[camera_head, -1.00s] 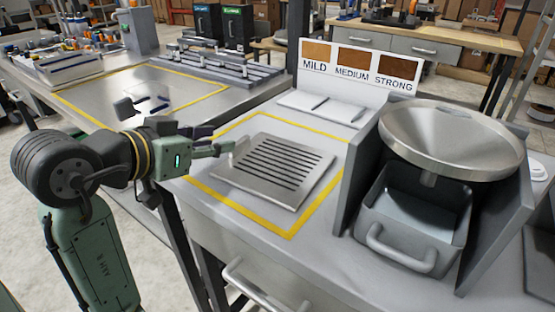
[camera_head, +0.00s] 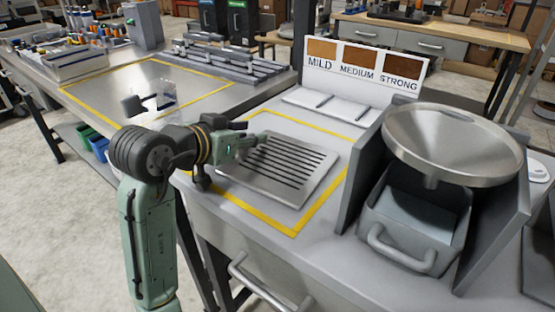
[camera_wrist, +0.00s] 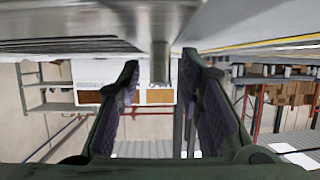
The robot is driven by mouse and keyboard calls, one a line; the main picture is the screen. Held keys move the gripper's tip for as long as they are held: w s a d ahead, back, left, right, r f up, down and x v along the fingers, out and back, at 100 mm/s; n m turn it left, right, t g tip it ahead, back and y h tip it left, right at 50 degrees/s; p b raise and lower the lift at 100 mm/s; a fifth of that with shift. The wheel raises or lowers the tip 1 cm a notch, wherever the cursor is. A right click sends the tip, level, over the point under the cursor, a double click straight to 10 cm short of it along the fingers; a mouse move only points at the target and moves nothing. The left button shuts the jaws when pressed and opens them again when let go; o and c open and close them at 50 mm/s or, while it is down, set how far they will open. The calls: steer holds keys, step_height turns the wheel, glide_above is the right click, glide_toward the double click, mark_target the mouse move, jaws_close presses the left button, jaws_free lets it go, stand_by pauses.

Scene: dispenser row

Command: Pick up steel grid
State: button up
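The steel grid (camera_head: 275,180) is a square slotted metal plate lying flat on the grey counter, inside a yellow outline. A short metal post (camera_wrist: 160,55) shows upside down in the wrist view, apparently the grid's knob. My gripper (camera_head: 259,140) is low over the grid's left edge and points right. In the wrist view its two purple-padded fingers are apart, one on each side of the post, with gaps visible. The post itself is mostly hidden by my gripper in the head view.
A steel funnel (camera_head: 455,140) and a grey bin with a handle (camera_head: 403,250) stand between grey panels on the right. A sign with MILD, MEDIUM and STRONG swatches (camera_head: 366,66) stands behind the grid. A steel worktop (camera_head: 110,90) lies to the left.

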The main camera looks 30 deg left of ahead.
jaws_close()
steer(key=shift+r, duration=0.1)
stand_by(0.6)
